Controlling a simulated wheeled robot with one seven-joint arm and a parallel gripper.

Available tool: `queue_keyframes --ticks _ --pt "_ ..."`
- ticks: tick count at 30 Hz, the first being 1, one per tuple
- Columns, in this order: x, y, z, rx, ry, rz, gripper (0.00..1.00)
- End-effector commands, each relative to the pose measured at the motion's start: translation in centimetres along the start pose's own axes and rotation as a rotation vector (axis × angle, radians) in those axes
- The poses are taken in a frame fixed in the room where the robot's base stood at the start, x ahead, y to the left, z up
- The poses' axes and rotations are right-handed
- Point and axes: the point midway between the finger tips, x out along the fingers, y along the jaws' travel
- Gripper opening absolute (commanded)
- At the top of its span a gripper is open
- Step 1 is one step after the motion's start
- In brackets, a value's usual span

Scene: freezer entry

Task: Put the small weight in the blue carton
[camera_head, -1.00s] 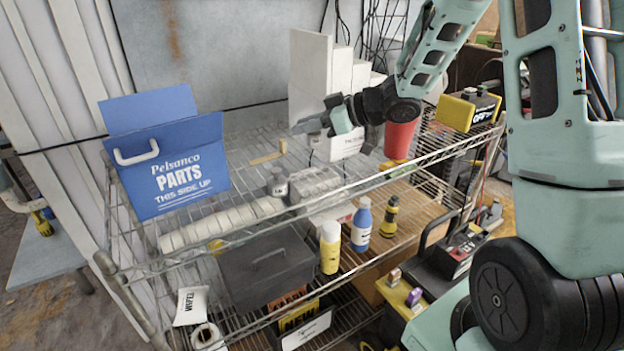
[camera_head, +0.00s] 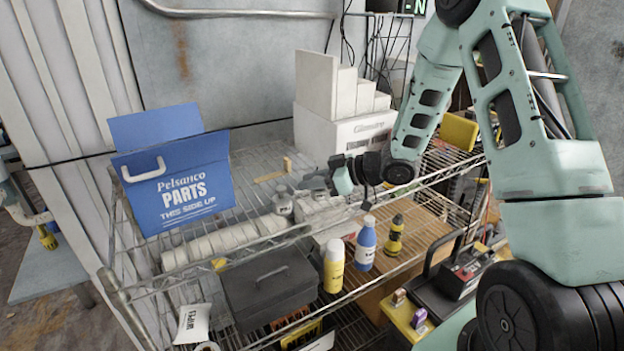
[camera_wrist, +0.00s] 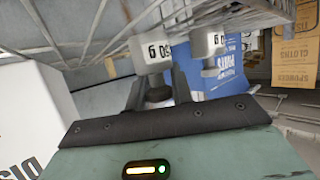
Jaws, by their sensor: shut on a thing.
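The blue carton (camera_head: 183,190) stands open on the left of the wire shelf's top level, its flap raised at the back. It also shows behind the weights in the wrist view (camera_wrist: 238,88). My gripper (camera_head: 312,184) is right of the carton over the shelf. In the wrist view, its fingers (camera_wrist: 160,92) are shut on the knob of a grey weight (camera_wrist: 152,52) whose label is partly readable. A second grey weight (camera_head: 283,204) stands left of the gripper; it also shows beside the held one in the wrist view (camera_wrist: 208,42). I cannot tell whether the held weight touches the shelf.
A white box (camera_head: 345,136) with white blocks on it stands behind my gripper. A small wooden piece (camera_head: 274,174) lies between carton and gripper. White rolls (camera_head: 225,240) line the shelf's front. Bottles (camera_head: 366,243) stand on the level below.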

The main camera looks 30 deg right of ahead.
Motion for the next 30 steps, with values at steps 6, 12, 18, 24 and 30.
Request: queue_keyframes --ticks 6,12,18,24,30 --pt "0.0 0.0 0.0 -0.001 0.001 0.001 0.0" --pt "0.2 0.0 0.5 0.0 0.0 0.001 0.26" --pt "0.2 0.0 0.4 0.0 0.0 0.001 0.45" --pt "0.2 0.0 0.5 -0.001 0.0 0.001 0.45" --pt "-1.7 0.2 0.4 -0.002 0.0 0.004 0.45"
